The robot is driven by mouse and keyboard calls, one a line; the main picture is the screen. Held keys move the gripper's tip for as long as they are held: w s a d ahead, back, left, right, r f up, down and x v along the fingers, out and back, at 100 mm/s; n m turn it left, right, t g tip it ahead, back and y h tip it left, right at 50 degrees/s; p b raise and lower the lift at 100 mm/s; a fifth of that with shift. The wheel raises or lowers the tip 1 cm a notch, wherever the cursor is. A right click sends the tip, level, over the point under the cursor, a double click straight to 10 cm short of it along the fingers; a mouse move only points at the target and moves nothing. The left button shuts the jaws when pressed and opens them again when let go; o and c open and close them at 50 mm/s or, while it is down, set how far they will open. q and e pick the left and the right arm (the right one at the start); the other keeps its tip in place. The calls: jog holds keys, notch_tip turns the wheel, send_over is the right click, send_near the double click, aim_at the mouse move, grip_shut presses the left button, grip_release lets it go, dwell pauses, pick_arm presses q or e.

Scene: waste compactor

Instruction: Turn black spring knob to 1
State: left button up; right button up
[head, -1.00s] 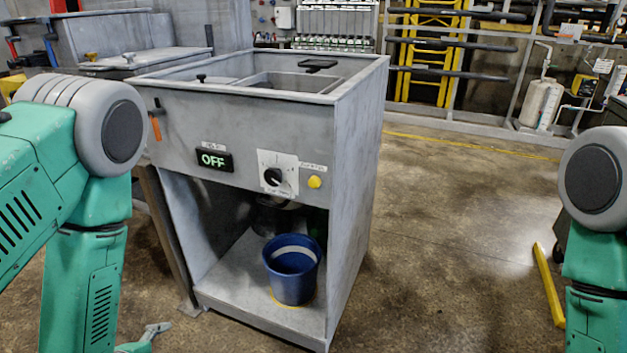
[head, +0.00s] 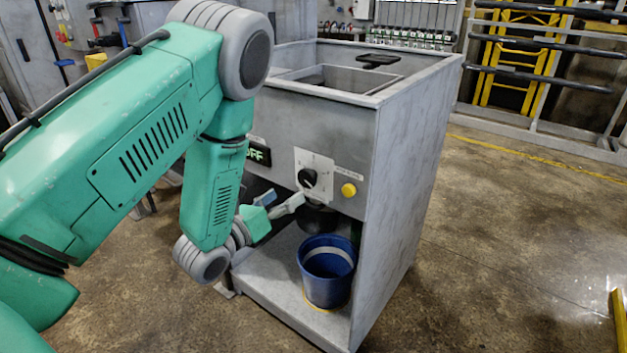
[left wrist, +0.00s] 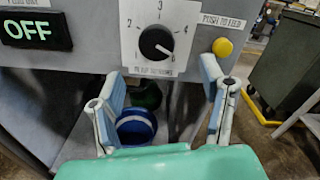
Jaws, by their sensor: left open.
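The black knob (head: 307,179) sits on a white dial plate on the front of the grey compactor. In the left wrist view the knob (left wrist: 157,43) has a white mark pointing to the lower right. The numbers 2, 3 and 4 are readable around its top, with 3 uppermost; 1 is not clear. My left gripper (head: 278,200) is open and empty, just below and left of the knob and apart from it. In the left wrist view the spread fingers of my left gripper (left wrist: 162,72) lie below the knob, one to each side. My right gripper is out of view.
A yellow button (head: 348,190) is right of the dial. A lit OFF display (left wrist: 30,32) is to its left, partly hidden by my arm in the head view. A blue bucket (head: 328,275) stands in the open bay below.

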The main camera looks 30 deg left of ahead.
aim_at(305, 181)
pick_arm(q)
jog(key=w, duration=0.8)
jog(key=shift+w+d+f, duration=0.1)
jog(key=shift+w+d, duration=0.05)
jog(key=shift+w, duration=0.2)
jog(key=shift+w+d+b, duration=0.2)
jog(key=shift+w+b, duration=0.05)
jog(key=shift+b, duration=0.05)
jog(key=shift+a, duration=0.1)
jog(key=shift+a, duration=0.1)
jog(key=c, duration=0.3)
jog(key=shift+a, duration=0.1)
jog(key=c, duration=0.9)
